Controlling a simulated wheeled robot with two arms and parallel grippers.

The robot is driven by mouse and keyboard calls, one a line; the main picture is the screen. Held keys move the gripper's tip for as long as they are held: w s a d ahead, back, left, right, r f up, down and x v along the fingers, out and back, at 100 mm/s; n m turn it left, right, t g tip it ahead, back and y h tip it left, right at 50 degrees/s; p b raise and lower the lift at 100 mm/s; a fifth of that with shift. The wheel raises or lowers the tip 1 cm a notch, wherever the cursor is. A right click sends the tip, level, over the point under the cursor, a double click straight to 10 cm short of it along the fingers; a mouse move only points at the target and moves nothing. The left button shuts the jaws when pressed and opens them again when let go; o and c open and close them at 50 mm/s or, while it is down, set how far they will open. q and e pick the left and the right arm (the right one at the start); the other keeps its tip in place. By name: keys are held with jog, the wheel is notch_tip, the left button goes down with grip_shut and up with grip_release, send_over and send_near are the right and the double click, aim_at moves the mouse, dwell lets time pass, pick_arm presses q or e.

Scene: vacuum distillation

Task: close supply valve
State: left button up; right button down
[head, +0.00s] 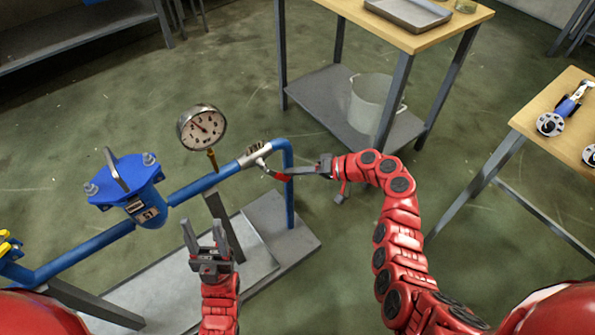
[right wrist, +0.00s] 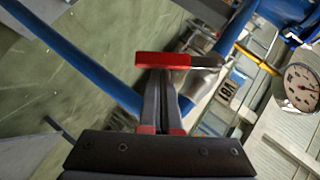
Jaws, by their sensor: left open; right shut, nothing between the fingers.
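The supply valve (head: 256,153) is a grey metal fitting on the blue pipe, near the pipe's downward bend. Its lever has a red grip (head: 280,176), which points toward my right gripper. My right gripper (head: 292,175) is shut and empty, with its fingertips at the red grip. In the right wrist view the closed fingers (right wrist: 162,85) end right at the red grip (right wrist: 163,60), which lies across their tips. I cannot tell whether they touch. My left gripper (head: 206,235) is open and empty, low in front of the pipe, away from the valve.
A pressure gauge (head: 202,128) stands on the pipe left of the valve. A blue lidded filter housing (head: 128,182) sits further left. A grey base plate (head: 290,245) lies below. A wooden-topped table (head: 420,35) with a white bucket (head: 373,103) on its shelf stands behind.

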jog(key=shift+s+a+f+m+y+b, duration=0.45)
jog(key=shift+f+m+y+b, duration=0.3)
jog(key=shift+b, duration=0.45)
jog(key=shift+s+a+f+m+y+b, duration=0.3)
jog(key=shift+a+f+m+y+b, duration=0.25)
jog(key=shift+y+b, duration=0.5)
jog(key=shift+s+a+f+m+y+b, duration=0.4)
jog(key=shift+a+f+m+y+b, duration=0.25)
jog(key=shift+b, duration=0.7)
jog(key=shift+r, duration=0.1)
